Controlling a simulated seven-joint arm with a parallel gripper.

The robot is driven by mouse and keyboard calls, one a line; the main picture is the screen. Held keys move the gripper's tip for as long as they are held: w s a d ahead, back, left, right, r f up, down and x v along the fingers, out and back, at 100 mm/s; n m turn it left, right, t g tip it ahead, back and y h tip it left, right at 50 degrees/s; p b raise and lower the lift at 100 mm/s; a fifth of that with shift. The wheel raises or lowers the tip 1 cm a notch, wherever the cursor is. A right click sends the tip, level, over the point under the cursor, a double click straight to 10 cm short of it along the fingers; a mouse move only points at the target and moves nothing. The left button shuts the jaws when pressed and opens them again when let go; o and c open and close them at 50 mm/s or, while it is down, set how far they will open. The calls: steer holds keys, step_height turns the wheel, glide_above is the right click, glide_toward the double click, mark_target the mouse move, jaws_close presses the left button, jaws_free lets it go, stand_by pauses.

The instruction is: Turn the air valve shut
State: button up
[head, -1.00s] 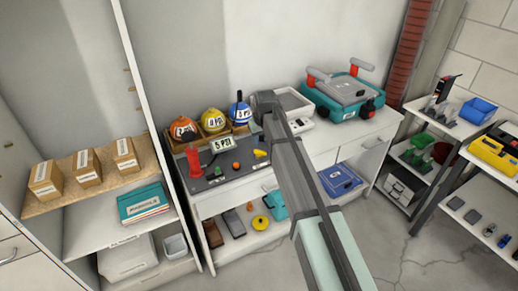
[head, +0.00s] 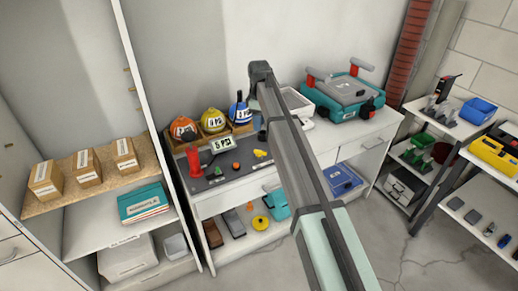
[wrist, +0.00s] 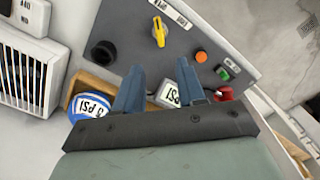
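The air valve is a yellow handle (wrist: 158,32) on a dark grey panel (wrist: 205,25), beyond my fingertips in the wrist view. In the head view the yellow handle (head: 260,153) sits at the panel's right side. My gripper (wrist: 160,82) is open, its two blue fingers apart with the handle lying further out, not between them. A white gauge display (wrist: 171,94) reading 5 PSI shows partly behind the right finger. It also shows in the head view (head: 222,145). In the head view my arm hides most of the gripper.
Orange (wrist: 201,56), green (wrist: 223,73) and red (wrist: 225,93) parts stand on the panel. A blue ball (wrist: 90,106) marked 5 PSI sits in a wooden tray beside my fingers. A white vented box (wrist: 30,75) is at the left.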

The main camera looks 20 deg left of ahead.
mark_target(259, 151)
step_height(259, 151, down, 13)
steer(key=shift+f, duration=0.2)
stand_by(0.4)
jaws_close()
stand_by(0.3)
